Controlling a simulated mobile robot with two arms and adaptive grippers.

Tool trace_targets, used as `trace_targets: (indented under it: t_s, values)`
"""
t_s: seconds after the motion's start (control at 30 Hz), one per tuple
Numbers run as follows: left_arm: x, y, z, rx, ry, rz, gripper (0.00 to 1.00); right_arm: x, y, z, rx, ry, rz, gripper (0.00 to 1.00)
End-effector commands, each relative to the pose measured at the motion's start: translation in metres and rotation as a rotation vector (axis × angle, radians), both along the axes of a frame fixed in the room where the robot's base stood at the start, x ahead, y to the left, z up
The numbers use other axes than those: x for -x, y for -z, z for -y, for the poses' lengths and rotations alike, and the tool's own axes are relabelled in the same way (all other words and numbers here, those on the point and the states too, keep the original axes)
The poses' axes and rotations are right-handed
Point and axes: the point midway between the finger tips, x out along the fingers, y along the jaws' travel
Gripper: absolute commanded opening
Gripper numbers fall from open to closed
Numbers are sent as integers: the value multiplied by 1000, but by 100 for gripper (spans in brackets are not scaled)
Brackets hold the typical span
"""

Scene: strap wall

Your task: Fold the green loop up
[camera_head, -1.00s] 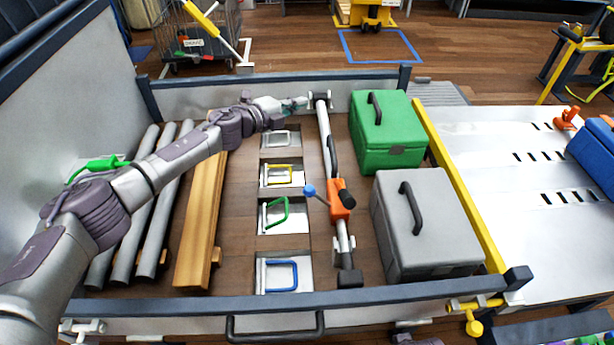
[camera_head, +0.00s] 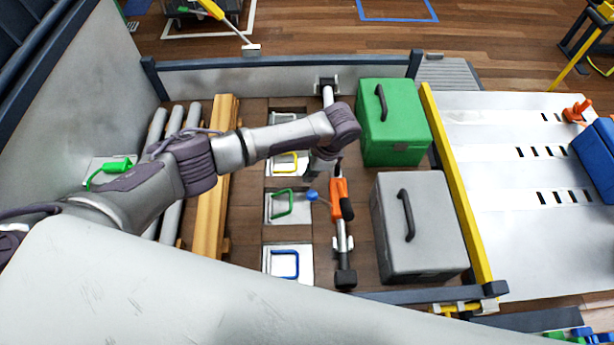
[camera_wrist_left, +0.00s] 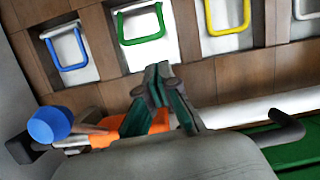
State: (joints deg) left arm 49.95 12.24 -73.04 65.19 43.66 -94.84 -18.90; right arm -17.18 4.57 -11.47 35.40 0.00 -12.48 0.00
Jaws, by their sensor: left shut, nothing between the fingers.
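The green loop (camera_head: 282,204) is on a pale plate in the third place down the column of plates in the head view. It also shows at the top of the left wrist view (camera_wrist_left: 141,41). From these frames I cannot tell how far it is tilted off its plate. My left gripper (camera_wrist_left: 158,72) is shut and empty. In the wrist view its fingertips show just below the green loop's plate, apart from the loop. In the head view my wrist hides most of this gripper, above the bar. My right gripper is not in view.
An orange ratchet (camera_head: 339,196) with a blue knob (camera_head: 312,195) sits on the bar right of the plates. The yellow loop (camera_head: 294,158) and blue loop (camera_head: 298,265) flank the green one. Green (camera_head: 394,135) and grey (camera_head: 428,240) cases stand to the right, wooden planks (camera_head: 211,215) to the left.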

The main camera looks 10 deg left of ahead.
Motion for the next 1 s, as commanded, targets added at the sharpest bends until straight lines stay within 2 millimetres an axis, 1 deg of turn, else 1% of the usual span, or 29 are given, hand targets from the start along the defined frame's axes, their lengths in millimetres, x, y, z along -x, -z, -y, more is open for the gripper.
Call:
trace_targets:
  t_s: [0.17,0.4,0.5,0.6,0.7,1.0]
  values:
    - [2,25,-8,-3,-3,-3,0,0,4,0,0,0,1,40]
    - [4,67,-20,-2,-3,-1,0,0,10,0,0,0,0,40]
    - [4,80,-25,-2,-3,0,0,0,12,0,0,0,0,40]
    - [5,88,-27,-2,-2,2,0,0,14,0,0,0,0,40]
    - [5,92,-29,-2,-2,2,0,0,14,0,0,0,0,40]
    - [5,93,-29,-1,-2,3,0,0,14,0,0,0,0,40]
